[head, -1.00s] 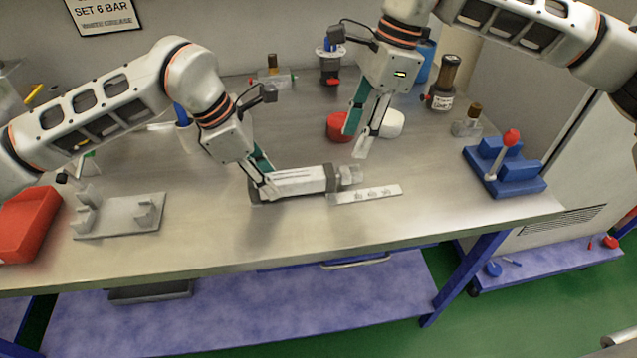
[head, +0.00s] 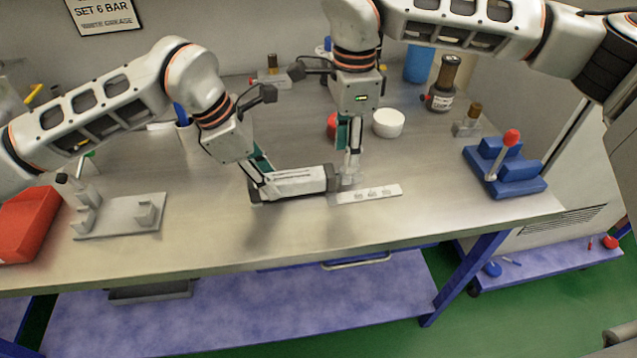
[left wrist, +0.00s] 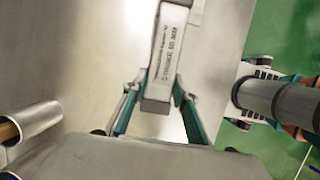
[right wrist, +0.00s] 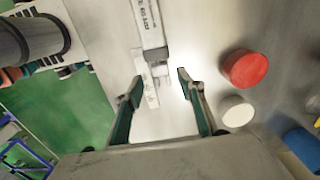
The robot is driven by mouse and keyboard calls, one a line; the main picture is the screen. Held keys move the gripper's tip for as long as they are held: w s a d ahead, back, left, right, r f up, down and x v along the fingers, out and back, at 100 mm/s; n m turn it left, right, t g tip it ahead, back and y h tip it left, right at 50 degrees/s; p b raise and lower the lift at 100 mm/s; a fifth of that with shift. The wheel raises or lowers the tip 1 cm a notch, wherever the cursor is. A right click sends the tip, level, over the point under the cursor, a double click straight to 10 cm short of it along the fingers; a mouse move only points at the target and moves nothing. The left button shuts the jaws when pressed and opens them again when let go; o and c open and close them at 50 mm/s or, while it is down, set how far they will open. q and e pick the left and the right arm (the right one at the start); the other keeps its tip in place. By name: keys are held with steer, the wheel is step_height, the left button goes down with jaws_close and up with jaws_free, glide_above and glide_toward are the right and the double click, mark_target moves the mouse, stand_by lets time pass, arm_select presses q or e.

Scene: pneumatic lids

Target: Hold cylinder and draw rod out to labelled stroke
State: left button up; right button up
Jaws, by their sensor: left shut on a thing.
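The grey-white cylinder (head: 300,181) lies on the bench; its printed label in the left wrist view (left wrist: 168,55) seems to read a stroke of 50 mm. My left gripper (head: 263,188) is shut on the cylinder's left end. The short rod end (right wrist: 160,70) sticks out of the cylinder's right end, beside a pale marked strip (head: 370,194) on the bench. My right gripper (right wrist: 161,77) is open, pointing down, with the rod end roughly between its fingertips and no clear contact. In the head view its fingers partly hide the rod end.
A grey stand (head: 120,217) and a red bin (head: 28,225) are at left. A blue fixture with a red-knobbed lever (head: 505,167) is at right. The bench front is clear.

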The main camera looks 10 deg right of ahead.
steer(key=shift+f, duration=2.65)
jaws_close()
